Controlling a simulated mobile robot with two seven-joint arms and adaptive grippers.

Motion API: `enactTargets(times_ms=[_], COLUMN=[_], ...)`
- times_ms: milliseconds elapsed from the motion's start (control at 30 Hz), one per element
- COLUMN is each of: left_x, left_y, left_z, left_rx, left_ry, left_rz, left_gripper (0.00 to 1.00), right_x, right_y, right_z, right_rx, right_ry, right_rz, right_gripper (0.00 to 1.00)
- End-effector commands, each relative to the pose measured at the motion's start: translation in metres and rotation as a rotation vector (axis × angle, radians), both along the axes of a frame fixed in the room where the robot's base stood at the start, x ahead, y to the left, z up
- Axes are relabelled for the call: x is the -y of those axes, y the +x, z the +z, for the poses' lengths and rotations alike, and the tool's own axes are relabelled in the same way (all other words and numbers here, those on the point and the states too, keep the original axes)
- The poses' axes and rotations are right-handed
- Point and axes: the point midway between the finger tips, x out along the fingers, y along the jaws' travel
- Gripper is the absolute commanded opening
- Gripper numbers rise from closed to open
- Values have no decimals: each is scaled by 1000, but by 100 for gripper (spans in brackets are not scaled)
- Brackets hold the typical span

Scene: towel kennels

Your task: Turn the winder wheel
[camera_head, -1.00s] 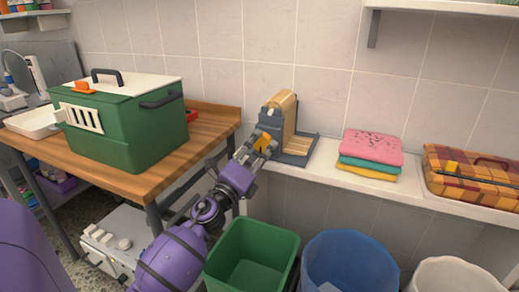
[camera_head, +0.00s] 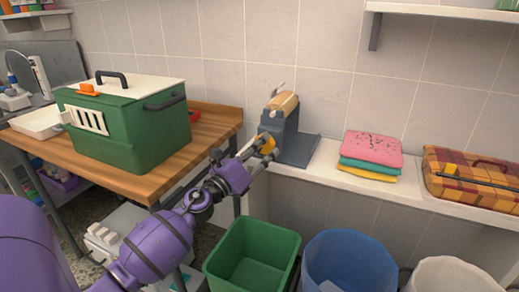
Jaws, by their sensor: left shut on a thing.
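The winder (camera_head: 281,124) stands on the white shelf at the middle of the head view. It has a dark grey upright and base plate (camera_head: 302,151), a tan wound part (camera_head: 285,102) near the top, and a small pale piece sticking up there. My left gripper (camera_head: 266,146) reaches in from the lower left and is shut on an orange piece (camera_head: 268,144) at the winder's near left side. The fingers partly hide that piece and its join to the winder. My right gripper is not in view.
A green carrier (camera_head: 125,130) stands on the wooden table (camera_head: 212,126) at left. Folded towels (camera_head: 371,154) and a plaid case (camera_head: 470,181) lie on the shelf at right. Green (camera_head: 250,255), blue (camera_head: 350,262) and white (camera_head: 445,275) bins stand below.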

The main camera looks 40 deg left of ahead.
Motion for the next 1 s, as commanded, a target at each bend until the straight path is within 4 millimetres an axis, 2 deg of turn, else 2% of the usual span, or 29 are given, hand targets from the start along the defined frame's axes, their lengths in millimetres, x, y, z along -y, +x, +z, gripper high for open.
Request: enactTargets(times_ms=[33,267,300,400,767,867,1000], left_x=[0,0,0,0,0,0,-1], left_y=[0,-1,-1,0,-2,-12,-38], left_z=[-6,-6,-6,-5,-3,-5,-11], left_rx=[-9,-9,-9,-8,-3,-4,-5], left_ry=[0,-1,-1,-1,-1,-3,-4], left_rz=[-1,0,0,0,0,0,2], left_gripper=[18,18,47,60,61,61,61], right_x=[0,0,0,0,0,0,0], right_y=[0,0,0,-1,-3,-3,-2], right_z=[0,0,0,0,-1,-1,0], right_rx=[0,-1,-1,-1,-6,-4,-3], right_ry=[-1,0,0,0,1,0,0], right_rz=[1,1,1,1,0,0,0], right_gripper=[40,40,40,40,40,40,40])
